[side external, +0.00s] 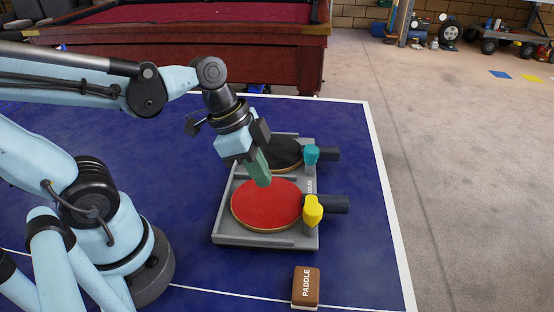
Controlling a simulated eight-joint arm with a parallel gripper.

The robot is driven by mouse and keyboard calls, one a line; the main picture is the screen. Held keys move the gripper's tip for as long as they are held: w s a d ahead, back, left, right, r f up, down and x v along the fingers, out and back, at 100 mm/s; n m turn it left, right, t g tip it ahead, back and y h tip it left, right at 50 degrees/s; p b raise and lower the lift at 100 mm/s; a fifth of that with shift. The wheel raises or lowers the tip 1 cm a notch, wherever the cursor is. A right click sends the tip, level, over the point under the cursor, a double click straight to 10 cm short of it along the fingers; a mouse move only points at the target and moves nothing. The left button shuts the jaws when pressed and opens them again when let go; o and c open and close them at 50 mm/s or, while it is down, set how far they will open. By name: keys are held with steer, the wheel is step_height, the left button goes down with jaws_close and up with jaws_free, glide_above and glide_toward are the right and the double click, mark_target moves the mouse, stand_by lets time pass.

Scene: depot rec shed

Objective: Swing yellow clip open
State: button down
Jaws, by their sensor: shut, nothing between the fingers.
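The yellow clip (313,210) stands at the right edge of a grey tray (232,238), at the handle of the red paddle (266,204). It appears to lie across the dark handle (335,204). A teal clip (311,154) stands behind it at the handle of the black paddle (283,153). My gripper (264,184) is shut and empty. Its greenish fingers point down over the far part of the red paddle, left of and behind the yellow clip. Whether the fingertips touch the paddle I cannot tell. My gripper hides part of the black paddle.
The tray rests on a blue table (360,260) with white edge lines. The table right of the handles is clear. A red-topped pool table (200,14) stands behind.

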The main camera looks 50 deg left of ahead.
mark_target(312, 205)
steer(key=shift+v, duration=2.15)
steer(key=shift+w+a+r, duration=0.1)
steer(key=shift+r, duration=0.05)
steer(key=shift+x, duration=5.1)
steer(key=shift+w+d, duration=1.35)
steer(key=shift+w, duration=0.05)
